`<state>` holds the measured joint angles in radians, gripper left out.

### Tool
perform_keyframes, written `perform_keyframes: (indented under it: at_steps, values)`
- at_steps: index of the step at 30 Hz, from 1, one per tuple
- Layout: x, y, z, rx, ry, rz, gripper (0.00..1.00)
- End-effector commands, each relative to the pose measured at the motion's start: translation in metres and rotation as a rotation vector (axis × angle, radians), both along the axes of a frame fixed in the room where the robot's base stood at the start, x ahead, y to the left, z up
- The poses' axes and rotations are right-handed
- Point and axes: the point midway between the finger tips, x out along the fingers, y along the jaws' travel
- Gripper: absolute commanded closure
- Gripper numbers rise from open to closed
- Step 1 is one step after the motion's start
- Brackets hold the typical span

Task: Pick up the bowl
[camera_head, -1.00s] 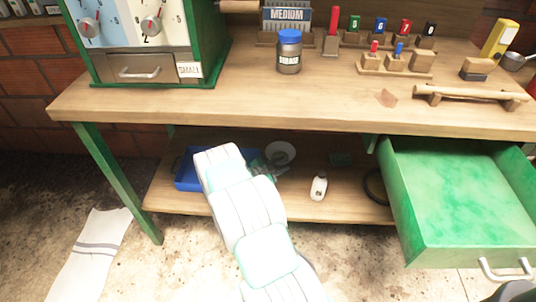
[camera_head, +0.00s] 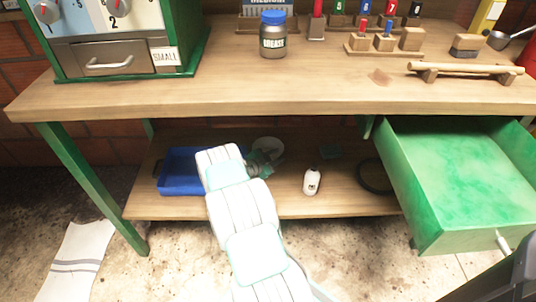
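A blue tray (camera_head: 180,187) is left of my arm on the lower shelf (camera_head: 345,206). A white bottle (camera_head: 312,181) and a dark ring (camera_head: 373,176) lie to the right. An open green drawer (camera_head: 455,185) juts out at right. The workbench top (camera_head: 200,100) overhangs the shelf.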

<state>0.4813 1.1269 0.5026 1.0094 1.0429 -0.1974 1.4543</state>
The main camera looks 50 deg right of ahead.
Motion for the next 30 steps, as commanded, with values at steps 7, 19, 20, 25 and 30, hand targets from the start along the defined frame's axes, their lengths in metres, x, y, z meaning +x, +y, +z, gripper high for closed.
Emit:
perform_keyframes:
  at_steps: [7,19,20,25,30]
  values:
    - [0.0003,0.0006,0.0009,0.000,0.000,0.000,0.80]
    - [0.0001,0.0009,0.0005,0.000,0.001,0.000,1.00]
    - [0.0000,0.0009,0.0004,0.000,0.001,0.000,1.00]
    - [0.0000,0.0010,0.0002,0.001,0.001,0.000,1.00]
    - [0.0000,0.0010,0.0004,0.001,0.001,0.001,1.00]
